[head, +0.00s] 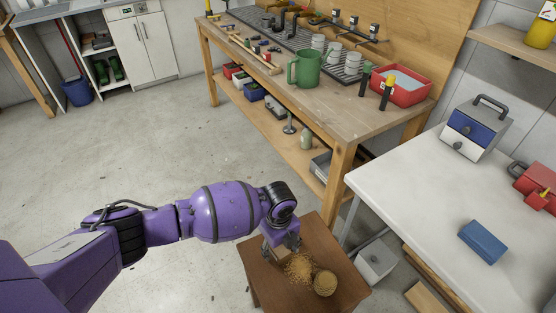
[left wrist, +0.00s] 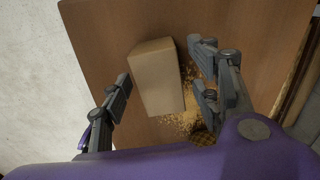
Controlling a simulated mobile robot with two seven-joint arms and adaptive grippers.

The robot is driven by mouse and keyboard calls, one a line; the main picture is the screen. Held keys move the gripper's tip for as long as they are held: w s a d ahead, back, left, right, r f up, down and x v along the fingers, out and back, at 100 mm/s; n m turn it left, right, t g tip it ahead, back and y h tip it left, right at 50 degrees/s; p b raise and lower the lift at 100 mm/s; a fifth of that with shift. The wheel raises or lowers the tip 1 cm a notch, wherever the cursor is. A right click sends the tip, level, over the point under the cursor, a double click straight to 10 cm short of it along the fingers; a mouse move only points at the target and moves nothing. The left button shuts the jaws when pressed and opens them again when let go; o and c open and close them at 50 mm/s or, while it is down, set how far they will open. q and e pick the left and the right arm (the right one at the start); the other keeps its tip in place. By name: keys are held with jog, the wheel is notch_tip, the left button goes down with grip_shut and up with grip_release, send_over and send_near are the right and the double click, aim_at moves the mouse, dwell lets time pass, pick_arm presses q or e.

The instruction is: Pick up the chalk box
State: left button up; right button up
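A plain tan box (left wrist: 157,78), which I take to be the chalk box, stands on a small brown wooden table (head: 262,282). My left gripper (head: 284,242) is over this table. In the left wrist view, the fingers of my left gripper (left wrist: 162,80) are spread on either side of the box. A gap shows between the box and the left finger, and a narrower one on the right. The gripper hides most of the box in the head view. My right gripper is not in view.
Loose golden crumbs (head: 298,267) and a round woven tan object (head: 325,283) lie beside the box. A white table (head: 420,205) with a blue box (head: 482,241) stands to the right. A wooden workbench (head: 330,113) stands behind. Open floor lies left.

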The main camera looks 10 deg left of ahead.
pick_arm(q)
jog(key=shift+r, duration=0.1)
jog(key=c, duration=1.2)
jog(key=shift+o, duration=0.2)
jog(key=shift+w+r, duration=0.1)
jog(key=shift+r, duration=0.05)
